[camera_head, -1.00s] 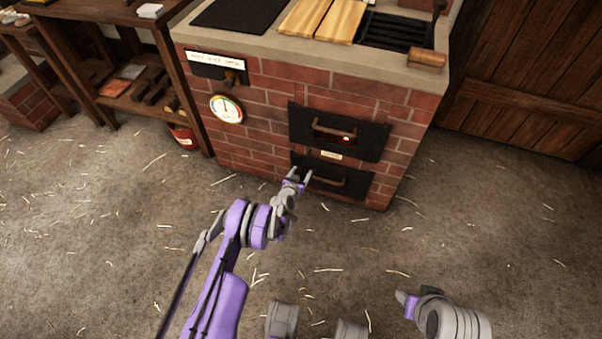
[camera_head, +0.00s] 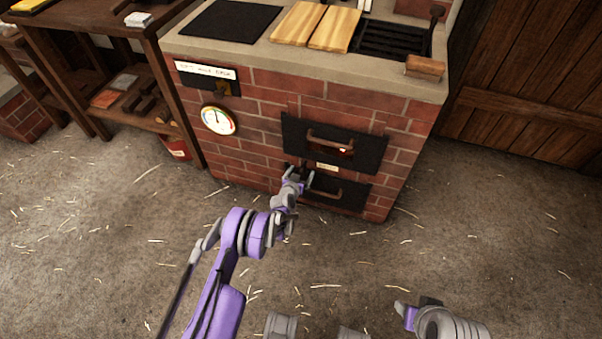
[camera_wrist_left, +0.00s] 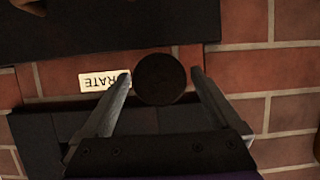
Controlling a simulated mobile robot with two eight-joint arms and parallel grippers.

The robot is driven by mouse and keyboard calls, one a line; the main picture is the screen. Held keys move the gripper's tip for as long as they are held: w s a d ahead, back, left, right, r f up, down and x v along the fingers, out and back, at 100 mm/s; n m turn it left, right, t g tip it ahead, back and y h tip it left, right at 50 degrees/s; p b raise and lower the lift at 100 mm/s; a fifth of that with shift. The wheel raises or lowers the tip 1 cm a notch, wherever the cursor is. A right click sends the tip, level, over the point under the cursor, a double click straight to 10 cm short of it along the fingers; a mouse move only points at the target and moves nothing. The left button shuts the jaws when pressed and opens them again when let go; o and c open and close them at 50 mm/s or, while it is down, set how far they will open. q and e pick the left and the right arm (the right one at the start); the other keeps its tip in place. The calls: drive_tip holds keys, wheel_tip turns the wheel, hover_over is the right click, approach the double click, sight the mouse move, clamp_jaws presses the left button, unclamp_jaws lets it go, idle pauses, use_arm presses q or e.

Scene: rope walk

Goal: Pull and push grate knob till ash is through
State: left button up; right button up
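The grate knob (camera_wrist_left: 160,80) is a dark round disc in the left wrist view, beside a pale label reading GRATE upside down (camera_wrist_left: 104,81). My left gripper (camera_wrist_left: 162,71) is open, with one finger on each side of the knob and a small gap at each side. I cannot tell how deep the knob sits between the fingers. In the head view my left gripper (camera_head: 298,175) is at the oven front, left of the label (camera_head: 327,167), and mostly hides the knob. My right gripper (camera_head: 404,309) is low at the right, far from the oven; its opening is unclear. No ash is visible.
The brick stove has an upper black door (camera_head: 370,149) with a red glow and a lower black door (camera_head: 352,201). A dial gauge (camera_head: 219,120) is at the left. A wooden shelf (camera_head: 150,122) stands left. The straw-strewn floor (camera_head: 480,220) is open at right.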

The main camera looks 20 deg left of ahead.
use_arm(q)
drive_tip(key=shift+s, duration=0.1)
drive_tip(key=p+v, duration=0.2)
drive_tip(key=v, duration=0.8)
drive_tip(key=shift+s+r, duration=0.2)
drive_tip(key=shift+s, duration=0.1)
drive_tip(key=shift+a, duration=0.1)
